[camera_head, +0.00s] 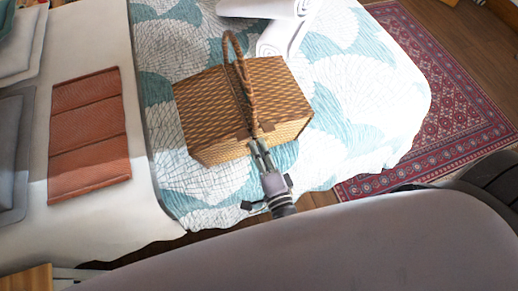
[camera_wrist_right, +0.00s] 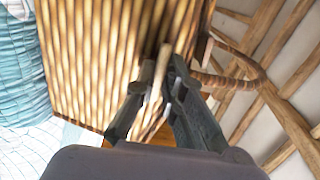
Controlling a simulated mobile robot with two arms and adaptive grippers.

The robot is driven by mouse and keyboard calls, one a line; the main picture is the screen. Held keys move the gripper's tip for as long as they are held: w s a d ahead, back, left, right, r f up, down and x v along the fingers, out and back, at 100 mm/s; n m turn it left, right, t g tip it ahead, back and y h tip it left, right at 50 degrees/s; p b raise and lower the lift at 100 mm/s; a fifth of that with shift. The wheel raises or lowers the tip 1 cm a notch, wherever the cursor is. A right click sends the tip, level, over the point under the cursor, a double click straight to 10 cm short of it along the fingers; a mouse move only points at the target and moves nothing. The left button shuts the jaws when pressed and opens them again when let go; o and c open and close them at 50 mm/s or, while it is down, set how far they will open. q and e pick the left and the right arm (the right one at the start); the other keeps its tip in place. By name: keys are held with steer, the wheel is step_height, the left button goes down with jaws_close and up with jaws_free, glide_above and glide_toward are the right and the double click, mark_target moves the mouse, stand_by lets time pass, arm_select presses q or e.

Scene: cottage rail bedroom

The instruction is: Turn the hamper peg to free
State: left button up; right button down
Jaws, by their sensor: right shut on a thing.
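The wicker hamper (camera_head: 205,105) sits on the bed with its lid down and its looped handle (camera_head: 232,75) standing up. My right gripper (camera_head: 258,147) reaches up to the hamper's front face, near the foot of the handle. In the right wrist view the fingers (camera_wrist_right: 168,78) are closed around a small light wooden peg (camera_wrist_right: 166,58) at the hamper's front (camera_wrist_right: 95,50). The fingers hide most of the peg, so its exact angle is hard to tell. My left gripper is not seen.
The hamper rests on a teal and white patterned quilt (camera_head: 340,105). Rolled white towels (camera_head: 285,32) lie behind it. A folded rust-coloured cloth (camera_head: 90,135) lies to the left. A red rug (camera_head: 440,105) covers the floor at the right.

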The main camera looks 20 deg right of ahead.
steer(key=shift+m, duration=0.3)
steer(key=c, duration=1.7)
jaws_free()
steer(key=s, duration=1.2)
steer(key=shift+d, duration=0.2)
steer(key=shift+f, duration=0.1)
